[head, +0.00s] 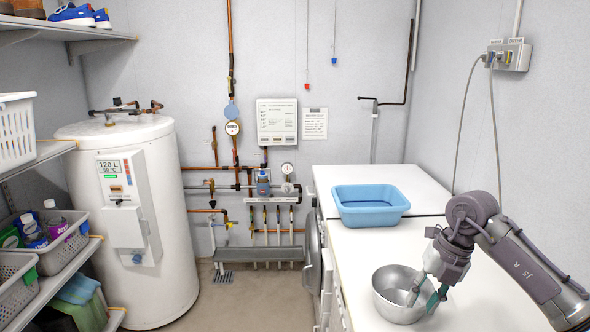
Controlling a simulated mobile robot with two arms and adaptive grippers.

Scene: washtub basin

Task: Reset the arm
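My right gripper (425,298) hangs down at the right side of a silver metal bowl (388,304) on the white counter. Its two fingers are spread apart. One finger shows over the inside of the bowl and the other, with a teal tip, shows outside its right rim. I cannot tell whether either finger touches the wall. The bowl stands upright and looks empty. A blue basin (371,219) sits farther back on the counter, apart from the gripper. My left gripper is not in view.
The white counter (362,254) is bare between the basin and the bowl. A white water heater (165,215) stands at left beside shelves with baskets (65,240). Pipes and gauges line the back wall. An outlet box (510,56) with hanging cables is on the right wall.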

